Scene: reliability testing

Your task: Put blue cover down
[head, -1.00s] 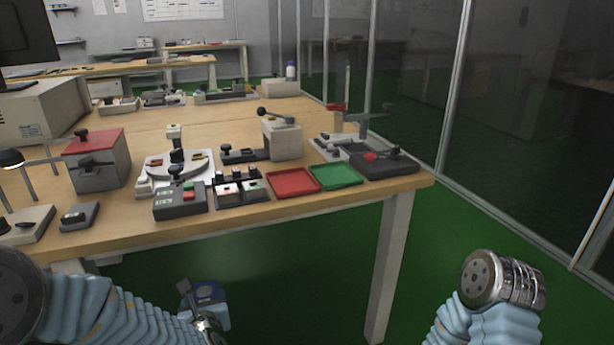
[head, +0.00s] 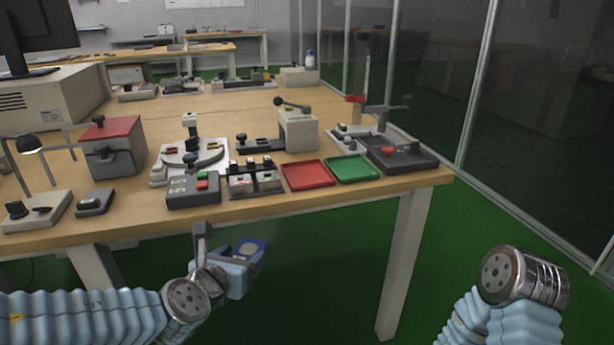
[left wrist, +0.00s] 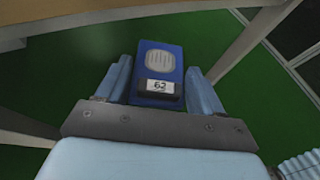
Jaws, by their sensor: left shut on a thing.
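The blue cover (left wrist: 158,66) is a flat blue piece with a pale grey oval and a black-and-white label reading 62. It sits between the two light-blue fingers of my left gripper (left wrist: 163,82) in the left wrist view. In the head view my left gripper (head: 244,266) is shut on the blue cover (head: 251,247), holding it in front of the table's front edge and lower than the tabletop. My right gripper is out of view; only part of my right arm shows at lower right.
The wooden table (head: 330,200) carries a red tray (head: 307,175) and a green tray (head: 351,169) near its front edge. A dark button box (head: 193,190), a switch box (head: 253,180) and a red-topped box (head: 110,148) stand to their left. Both trays look empty.

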